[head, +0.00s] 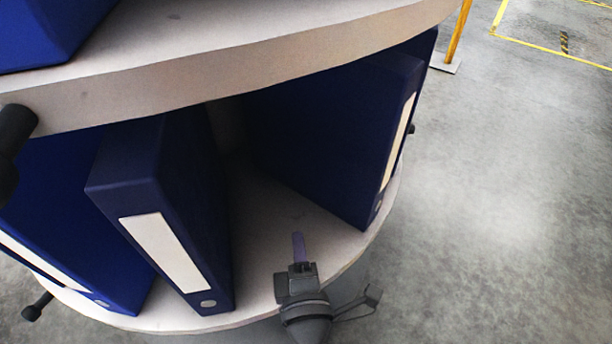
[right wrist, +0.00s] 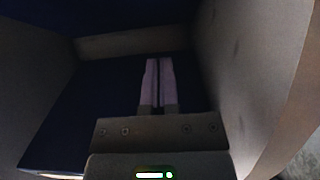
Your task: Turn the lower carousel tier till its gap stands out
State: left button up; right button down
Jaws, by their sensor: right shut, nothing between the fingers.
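The lower carousel tier (head: 255,265) is a pale round shelf bearing dark blue binders. A middle binder (head: 180,190) and a right binder (head: 335,130) stand on it with a gap between them, facing the lower middle of the head view. Another binder (head: 60,235) stands at the left. My right gripper (head: 298,240) is shut and empty, its lilac fingers reaching over the tier's front edge at this gap. In the right wrist view, the shut fingers (right wrist: 159,65) point in between dark and pale surfaces; I cannot tell whether they touch anything. My left gripper is not in view.
The upper tier (head: 250,75) overhangs the lower one and carries a blue binder (head: 45,30). Dark knobs stick out from the rims, one on the upper tier (head: 18,125) and one low left (head: 37,306). A yellow post (head: 459,30) stands behind. Floor at right is clear.

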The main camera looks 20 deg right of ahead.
send_near(305, 177)
jog(key=w+a, duration=0.2)
jog(key=w, duration=0.1)
jog(key=shift+w+a+r, duration=0.1)
jog(key=shift+w, duration=0.2)
jog(key=w+d, duration=0.2)
jog(key=shift+w+d, duration=0.15)
jog(key=shift+d, duration=0.25)
jog(key=shift+w+d, duration=0.2)
jog(key=shift+d, duration=0.1)
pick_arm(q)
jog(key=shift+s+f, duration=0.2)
